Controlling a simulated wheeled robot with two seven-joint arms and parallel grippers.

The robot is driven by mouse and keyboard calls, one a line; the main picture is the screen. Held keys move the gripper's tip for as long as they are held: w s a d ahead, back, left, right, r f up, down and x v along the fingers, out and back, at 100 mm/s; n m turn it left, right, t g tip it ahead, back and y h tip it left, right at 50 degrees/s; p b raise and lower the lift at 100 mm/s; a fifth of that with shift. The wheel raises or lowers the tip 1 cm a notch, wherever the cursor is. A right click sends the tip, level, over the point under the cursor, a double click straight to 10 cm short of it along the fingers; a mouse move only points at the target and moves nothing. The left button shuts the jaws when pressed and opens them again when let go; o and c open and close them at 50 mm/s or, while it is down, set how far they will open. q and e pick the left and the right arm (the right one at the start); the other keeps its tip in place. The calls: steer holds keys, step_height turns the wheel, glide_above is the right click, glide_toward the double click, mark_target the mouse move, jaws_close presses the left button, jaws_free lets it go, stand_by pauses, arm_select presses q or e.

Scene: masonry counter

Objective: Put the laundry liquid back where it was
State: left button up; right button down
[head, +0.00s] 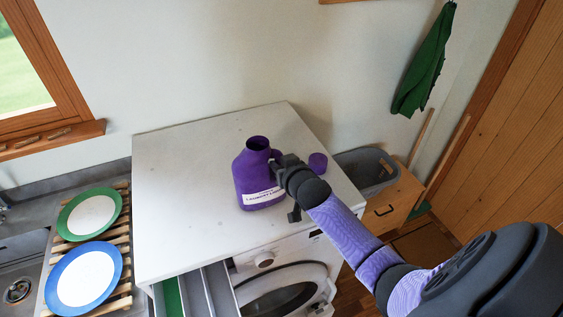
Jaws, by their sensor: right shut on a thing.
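The purple laundry liquid bottle (255,178) is upright at the right part of the white counter top (185,190) over the washing machine. Its neck is open, with no cap on it. A purple cap (318,161) lies on the top to the right, behind my gripper. My right gripper (279,168) is shut on the bottle at its right side, by the handle. The fingers partly hide the handle. I cannot tell whether the bottle's base touches the top. My left gripper is not in view.
The washing machine (266,262) has an open detergent drawer (196,296) at its front left. Green and blue-rimmed plates (88,215) lie on a wooden rack at left. A grey basket (367,172) stands at right. The top's left part is clear.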

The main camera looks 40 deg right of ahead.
steer(key=shift+c, duration=2)
jaws_free()
steer(key=shift+s+r, duration=0.15)
steer(key=shift+r, duration=0.05)
steer(key=p+v, duration=0.2)
steer(key=v, duration=1)
steer(key=s+a+f+n+g+y, duration=0.1)
steer(key=s+a+f+g, duration=0.15)
steer(key=f, duration=0.75)
steer(key=s+a+f+n+g, duration=0.1)
steer(key=s+f+g, duration=0.25)
steer(key=f, duration=0.55)
steer(key=s+a+f+n+g, duration=0.1)
steer(key=s+a+f+g, duration=0.1)
steer(key=s+f, duration=0.3)
steer(key=s+a+f+n+g+y, duration=0.1)
steer(key=s+a+f+g, duration=0.1)
steer(key=s, duration=0.9)
steer(key=s+a+f+n+g+y, duration=0.1)
steer(key=s+a+f+g, duration=0.1)
steer(key=s+a+f, duration=0.2)
steer(key=s+f, duration=0.3)
steer(key=s, duration=0.1)
steer(key=shift+a+f+n, duration=0.2)
steer(key=shift+f+n, duration=0.1)
steer(key=shift+n, duration=0.1)
